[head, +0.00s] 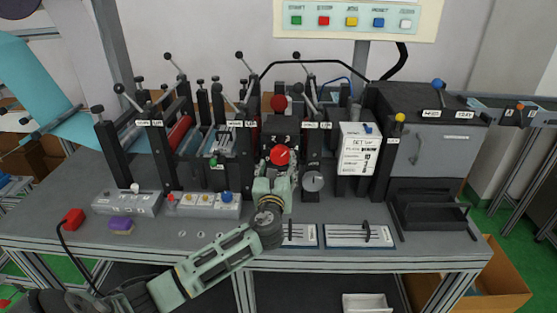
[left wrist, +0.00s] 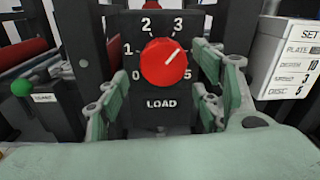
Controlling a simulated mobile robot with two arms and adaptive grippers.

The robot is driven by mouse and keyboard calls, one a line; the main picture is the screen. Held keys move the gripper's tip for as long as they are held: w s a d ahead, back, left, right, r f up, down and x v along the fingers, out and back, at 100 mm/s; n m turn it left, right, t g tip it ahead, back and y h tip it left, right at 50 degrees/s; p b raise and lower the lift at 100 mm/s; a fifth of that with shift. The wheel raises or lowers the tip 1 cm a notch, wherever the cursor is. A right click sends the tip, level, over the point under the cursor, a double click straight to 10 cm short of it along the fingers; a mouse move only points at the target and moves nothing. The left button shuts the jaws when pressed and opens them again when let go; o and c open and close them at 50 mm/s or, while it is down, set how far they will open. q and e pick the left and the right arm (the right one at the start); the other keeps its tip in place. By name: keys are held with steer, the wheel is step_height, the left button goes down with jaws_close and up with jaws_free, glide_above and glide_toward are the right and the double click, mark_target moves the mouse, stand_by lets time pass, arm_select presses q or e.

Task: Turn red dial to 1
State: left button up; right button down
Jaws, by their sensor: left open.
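The red dial (head: 279,155) is a round knob on a black upright panel marked LOAD, in the middle of the machine. In the left wrist view the red dial (left wrist: 164,64) has a white pointer line aimed up and right, between 3 and 5. The 4 is hidden behind a finger. The marks 0, 1, 2, 3 and 5 show around it. My left gripper (head: 275,176) is open in front of the panel, with one finger on each side of the dial. The fingers look apart from the knob. My right gripper is not in view.
A second red knob (head: 279,102) sits above the dial. A white set-up card (head: 359,149) stands farther right. A small control box with buttons (head: 204,205) lies left of my arm. Black posts and levers crowd the machine.

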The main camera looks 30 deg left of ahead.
mark_target(279, 158)
arm_select(q)
steer(key=shift+x, duration=1.05)
steer(key=shift+w+a+r, duration=0.15)
steer(key=shift+w+r, duration=0.05)
steer(key=shift+w, duration=0.05)
steer(key=shift+w+a+f, duration=0.1)
steer(key=shift+w+a, duration=0.05)
steer(key=shift+w, duration=0.2)
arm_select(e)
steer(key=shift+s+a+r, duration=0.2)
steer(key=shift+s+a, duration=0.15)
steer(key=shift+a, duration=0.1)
arm_select(q)
steer(key=shift+c, duration=0.3)
steer(key=shift+s, duration=0.1)
steer(key=c, duration=1)
steer(key=shift+c, duration=0.2)
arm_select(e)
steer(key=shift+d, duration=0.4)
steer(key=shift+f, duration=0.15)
